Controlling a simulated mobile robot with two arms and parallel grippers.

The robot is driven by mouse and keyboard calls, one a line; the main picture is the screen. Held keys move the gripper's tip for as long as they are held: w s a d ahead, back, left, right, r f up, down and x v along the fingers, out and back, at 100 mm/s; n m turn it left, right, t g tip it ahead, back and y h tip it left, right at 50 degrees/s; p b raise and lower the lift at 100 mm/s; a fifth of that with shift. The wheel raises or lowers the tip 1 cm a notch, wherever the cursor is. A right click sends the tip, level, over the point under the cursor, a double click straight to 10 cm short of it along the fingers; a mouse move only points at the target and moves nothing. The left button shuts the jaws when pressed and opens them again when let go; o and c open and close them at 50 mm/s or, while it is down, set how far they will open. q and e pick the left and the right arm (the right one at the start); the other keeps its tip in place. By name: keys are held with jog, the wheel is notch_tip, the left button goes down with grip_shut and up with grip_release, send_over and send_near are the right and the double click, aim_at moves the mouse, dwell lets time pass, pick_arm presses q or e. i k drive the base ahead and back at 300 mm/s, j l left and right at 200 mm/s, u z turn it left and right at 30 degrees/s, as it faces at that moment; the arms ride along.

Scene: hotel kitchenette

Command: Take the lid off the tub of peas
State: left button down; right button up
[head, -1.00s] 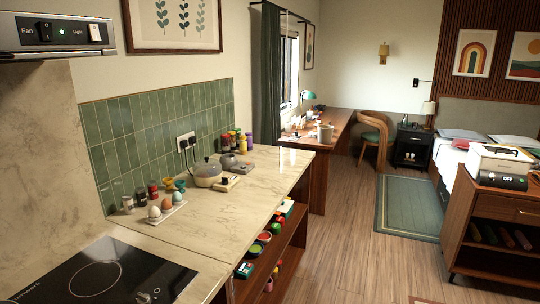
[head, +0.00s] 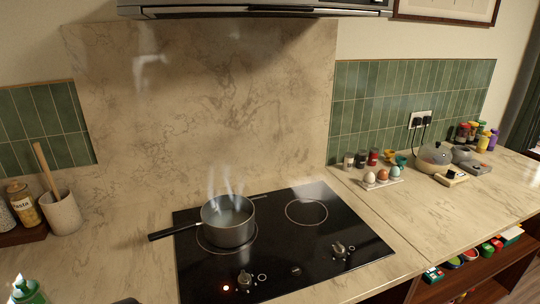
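I cannot make out a tub of peas for certain. Several small round containers with coloured lids, one of them red (head: 487,248), stand on the open shelf under the right-hand counter, partly cut off by the counter edge. They are too small to read any label.
A steaming saucepan (head: 228,220) sits on the black hob (head: 330,262), where a red light glows. Eggs on a white holder (head: 380,184), small jars and a rounded grey pot (head: 434,155) stand on the right counter. A utensil crock (head: 62,213) is at left.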

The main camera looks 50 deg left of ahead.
aim_at(24, 289)
jog(key=u, duration=3.15)
